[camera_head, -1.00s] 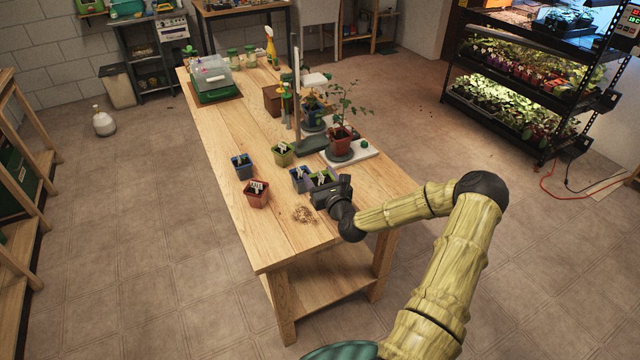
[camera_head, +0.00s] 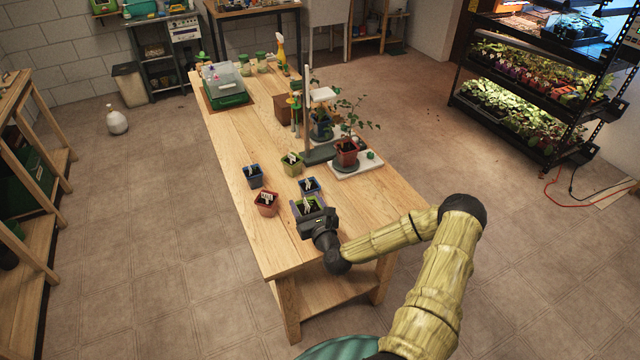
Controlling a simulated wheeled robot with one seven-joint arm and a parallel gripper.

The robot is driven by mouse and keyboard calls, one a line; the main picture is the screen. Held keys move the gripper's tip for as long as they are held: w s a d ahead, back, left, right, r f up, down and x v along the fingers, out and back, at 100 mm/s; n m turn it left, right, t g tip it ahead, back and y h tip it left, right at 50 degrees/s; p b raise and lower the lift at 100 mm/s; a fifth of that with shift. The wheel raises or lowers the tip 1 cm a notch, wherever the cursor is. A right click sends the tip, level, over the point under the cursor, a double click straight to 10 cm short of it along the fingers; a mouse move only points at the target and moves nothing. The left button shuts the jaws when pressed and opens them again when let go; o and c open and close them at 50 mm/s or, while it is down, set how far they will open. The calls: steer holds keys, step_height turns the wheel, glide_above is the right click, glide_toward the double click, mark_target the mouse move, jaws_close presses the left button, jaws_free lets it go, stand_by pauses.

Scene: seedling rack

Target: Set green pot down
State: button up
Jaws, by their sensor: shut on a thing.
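My gripper (camera_head: 314,220) is shut on a green pot (camera_head: 319,206) near the table's front part. The pot shows white tags and is partly hidden by the gripper. I cannot tell whether its base touches the wood. A second green pot (camera_head: 291,164) stands farther back. One blue pot (camera_head: 310,187) stands just behind the held pot, and another blue pot (camera_head: 254,177) stands to the left. A terracotta pot (camera_head: 267,205) stands left of my gripper. The wooden table (camera_head: 275,245) bears them all.
A potted plant (camera_head: 347,153) stands on a white board (camera_head: 360,168) to the right of the small pots. A dark-based stand (camera_head: 319,155) is beside it. A lidded green box (camera_head: 226,95) sits at the table's far end. Bare wood lies at the front left.

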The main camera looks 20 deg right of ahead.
steer(key=s+a+r+p, duration=0.4)
steer(key=s+a+p, duration=0.2)
steer(key=a+p, duration=0.2)
steer(key=shift+s+a+r, duration=0.2)
steer(key=shift+s+a, duration=0.2)
steer(key=shift+a, duration=0.35)
